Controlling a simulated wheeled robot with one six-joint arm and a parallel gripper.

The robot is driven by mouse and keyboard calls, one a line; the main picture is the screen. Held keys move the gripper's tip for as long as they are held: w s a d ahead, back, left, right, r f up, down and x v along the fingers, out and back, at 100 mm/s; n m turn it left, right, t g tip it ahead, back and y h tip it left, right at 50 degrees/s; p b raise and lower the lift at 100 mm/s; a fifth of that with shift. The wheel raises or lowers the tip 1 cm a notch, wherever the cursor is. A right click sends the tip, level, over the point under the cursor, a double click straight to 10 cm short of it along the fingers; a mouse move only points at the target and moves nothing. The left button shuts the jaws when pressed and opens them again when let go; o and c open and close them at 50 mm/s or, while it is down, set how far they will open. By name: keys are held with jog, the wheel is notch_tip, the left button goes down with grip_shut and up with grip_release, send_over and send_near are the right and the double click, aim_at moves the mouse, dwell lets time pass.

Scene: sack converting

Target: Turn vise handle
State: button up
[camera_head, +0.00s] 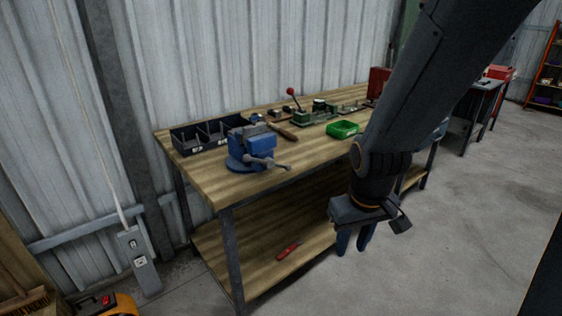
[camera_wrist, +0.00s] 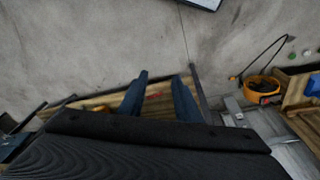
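A blue bench vise (camera_head: 251,147) stands on the near left end of the wooden workbench (camera_head: 215,183). Its grey metal vise handle (camera_head: 268,163) sticks out at the front, facing right toward me. My gripper (camera_head: 355,241) hangs in front of the bench, to the right of the vise and lower than the bench top, with its fingers pointing down. In the wrist view its two blue fingers (camera_wrist: 162,98) are spread apart with nothing between them. The gripper is well apart from the handle. The vise is not recognisable in the wrist view.
Black bins (camera_head: 205,136), a hammer (camera_head: 283,131) and a green tray (camera_head: 342,129) lie on the bench. A red-handled tool (camera_head: 288,250) is on the lower shelf. A yellow-and-black item (camera_head: 105,304) stands on the floor at lower left. The concrete floor at right is clear.

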jog(key=w+a+f+n+t+p, duration=0.15)
jog(key=w+n+t, duration=0.35)
jog(key=w, duration=0.8)
jog(key=n+t+y+p, duration=0.3)
jog(key=n+t+y, duration=0.5)
jog(key=n+y, duration=0.3)
send_near(259, 162)
jog(key=n, duration=0.1)
jog(key=shift+h, duration=0.4)
jog(key=x, duration=0.2)
jog(key=p+x, duration=0.1)
jog(key=x, duration=0.2)
jog(key=p+x, duration=0.1)
jog(key=x, duration=0.2)
jog(key=shift+a+r, duration=0.15)
jog(key=shift+r, duration=0.1)
grip_shut()
